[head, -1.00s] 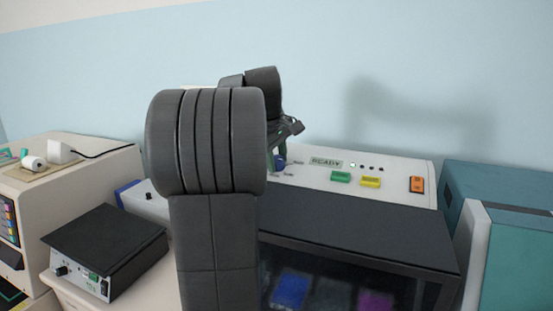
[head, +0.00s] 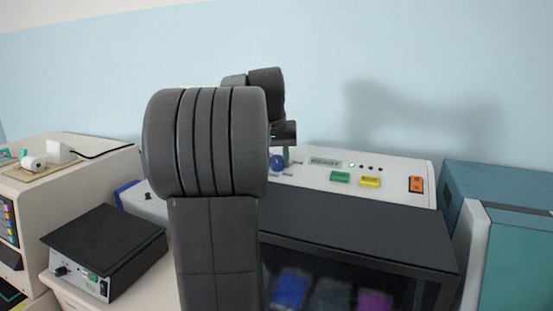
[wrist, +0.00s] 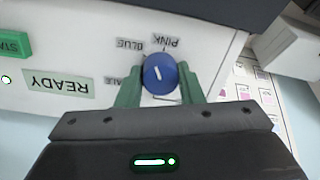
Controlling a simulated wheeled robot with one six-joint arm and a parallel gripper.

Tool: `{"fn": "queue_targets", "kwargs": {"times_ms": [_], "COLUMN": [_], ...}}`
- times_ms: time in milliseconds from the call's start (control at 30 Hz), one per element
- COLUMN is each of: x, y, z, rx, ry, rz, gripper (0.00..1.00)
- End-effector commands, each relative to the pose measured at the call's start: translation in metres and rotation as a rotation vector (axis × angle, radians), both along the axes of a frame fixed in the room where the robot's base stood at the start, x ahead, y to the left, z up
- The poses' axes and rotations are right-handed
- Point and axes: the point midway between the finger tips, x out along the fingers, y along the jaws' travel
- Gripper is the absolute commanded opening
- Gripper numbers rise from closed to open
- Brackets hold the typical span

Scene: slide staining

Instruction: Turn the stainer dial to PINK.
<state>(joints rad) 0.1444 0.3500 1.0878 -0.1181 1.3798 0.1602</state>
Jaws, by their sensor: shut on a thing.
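The stainer dial (wrist: 159,73) is a round blue knob with a short white mark, seen upside down in the wrist view. The labels PINK (wrist: 165,42), BLUE (wrist: 129,44) and a partly hidden one ending in ALE (wrist: 122,82) lie around it. The white mark slants up and slightly left, roughly between BLUE and PINK; its exact setting is hard to tell. My gripper (wrist: 159,82) is shut on the dial, a green finger on each side. In the head view the dial (head: 277,162) shows just right of my arm, which hides part of the panel.
The white panel carries a READY sign (wrist: 58,84), a green button (head: 340,177), a yellow button (head: 370,181) and an orange switch (head: 416,184). The stainer's dark cover (head: 350,225) is in front. A teal machine (head: 505,215) stands at right, a black-topped box (head: 105,242) at left.

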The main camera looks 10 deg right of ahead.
Motion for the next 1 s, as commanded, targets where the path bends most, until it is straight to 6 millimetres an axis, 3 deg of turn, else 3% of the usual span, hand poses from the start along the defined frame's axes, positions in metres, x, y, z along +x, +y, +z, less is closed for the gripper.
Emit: {"fn": "queue_targets", "kwargs": {"times_ms": [500, 1000], "x": [0.0000, -0.0001], "y": [-0.0003, -0.0004], "z": [0.0025, 0.0028], "rx": [0.119, 0.152], "ry": [-0.088, -0.112], "rz": [-0.363, -0.463], "gripper": [0.11, 0.11]}}
